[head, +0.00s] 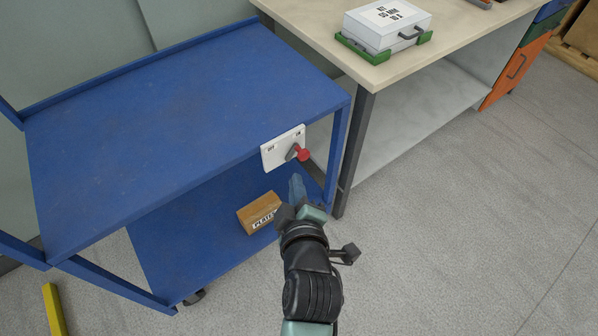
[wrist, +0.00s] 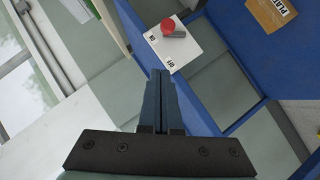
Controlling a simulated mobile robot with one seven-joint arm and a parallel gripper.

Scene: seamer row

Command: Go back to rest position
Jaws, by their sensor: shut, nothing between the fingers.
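My gripper (head: 297,189) is in front of the right front part of the blue cart (head: 180,100), just below the switch plate. In the wrist view its two fingers (wrist: 161,100) lie together, with nothing between them. The white switch plate (head: 283,148) is on the cart's front edge and carries a lever with a red knob (head: 302,153). The plate (wrist: 187,48) and red knob (wrist: 168,26) also show in the wrist view, apart from the fingertips.
A brown box (head: 259,212) labelled "PLATES" sits on the cart's lower shelf. A workbench (head: 300,25) at the upper right holds a white case (head: 388,22) on a green tray (head: 360,52). A yellow bar (head: 53,308) is at lower left. The floor (head: 480,220) at right is clear.

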